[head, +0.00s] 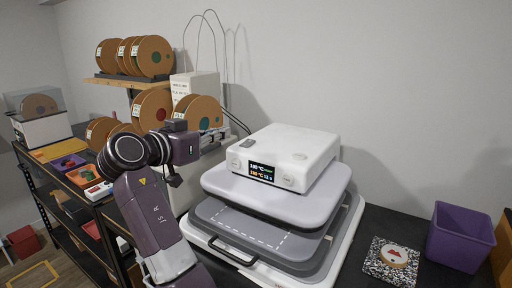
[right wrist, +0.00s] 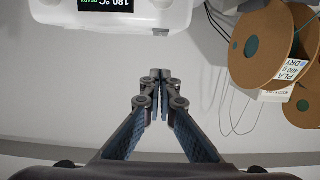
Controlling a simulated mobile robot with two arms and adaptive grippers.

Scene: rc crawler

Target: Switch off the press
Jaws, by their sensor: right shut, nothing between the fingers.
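The press (head: 285,155) stands on the dark bench with its white control box on top and a grey upper plate held above the lower bed. Its display (head: 263,172) is lit, showing temperature readings. A round knob (head: 236,163) sits left of the display and another (head: 288,180) right of it. My right gripper (head: 222,134) is shut and empty, beside the control box's left end. In the right wrist view, the fingertips (right wrist: 160,74) meet, apart from the press (right wrist: 150,15), which appears upside down with its lit display (right wrist: 105,4). My left gripper is out of view.
Filament spools (head: 150,57) fill shelves at the left, and some stand close behind my right gripper. A purple bin (head: 460,237) and a speckled mat (head: 378,268) with a round patch lie right of the press. A plain wall is behind.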

